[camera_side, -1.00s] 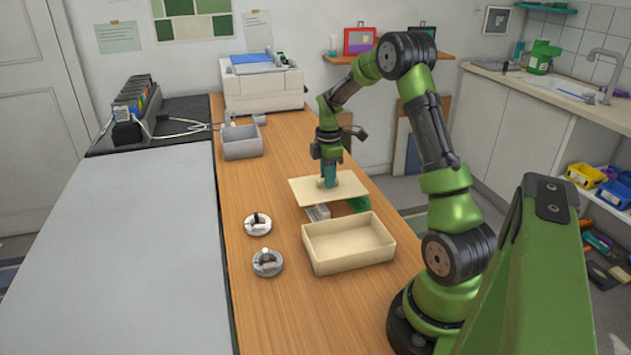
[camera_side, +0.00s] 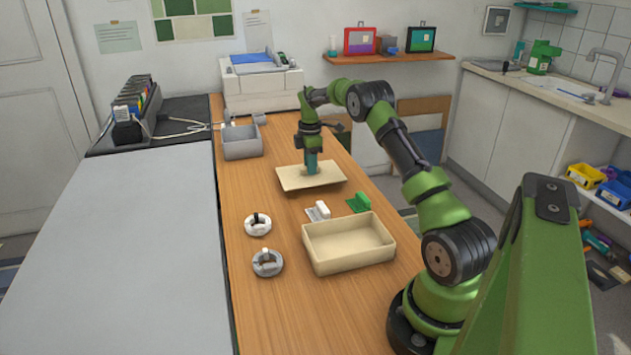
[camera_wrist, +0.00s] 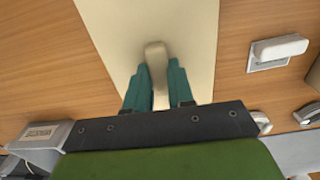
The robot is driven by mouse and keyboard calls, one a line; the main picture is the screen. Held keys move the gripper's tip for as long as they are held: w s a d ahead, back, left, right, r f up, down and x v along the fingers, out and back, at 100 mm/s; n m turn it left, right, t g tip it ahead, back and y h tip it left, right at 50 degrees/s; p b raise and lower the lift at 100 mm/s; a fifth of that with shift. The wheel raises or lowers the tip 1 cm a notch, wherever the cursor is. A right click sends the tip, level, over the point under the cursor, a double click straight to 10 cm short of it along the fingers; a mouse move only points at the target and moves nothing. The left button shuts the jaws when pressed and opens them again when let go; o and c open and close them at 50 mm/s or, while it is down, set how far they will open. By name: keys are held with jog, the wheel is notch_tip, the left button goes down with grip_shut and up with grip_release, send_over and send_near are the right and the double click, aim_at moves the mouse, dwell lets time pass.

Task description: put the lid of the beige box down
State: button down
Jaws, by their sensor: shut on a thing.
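The beige box (camera_side: 348,262) stands open on the wooden table at the front right. Its flat beige lid (camera_side: 296,180) is farther back, apart from the box, at or just above the table. I cannot tell whether it touches the wood. In the wrist view the lid (camera_wrist: 185,30) fills the middle and its knob (camera_wrist: 156,62) sits between my fingers. My gripper (camera_side: 311,172) points down over the lid. In the wrist view my gripper (camera_wrist: 155,88) is shut on the knob.
A white block on a pad (camera_side: 318,211) and a green piece (camera_side: 360,203) lie between lid and box. Two round items, one white (camera_side: 257,224) and one grey (camera_side: 267,263), lie to the left. A grey bin (camera_side: 241,142) and a printer (camera_side: 262,82) stand behind.

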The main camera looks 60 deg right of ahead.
jog(key=shift+f, duration=1.05)
jog(key=shift+f, duration=0.2)
jog(key=c, duration=1)
grip_release()
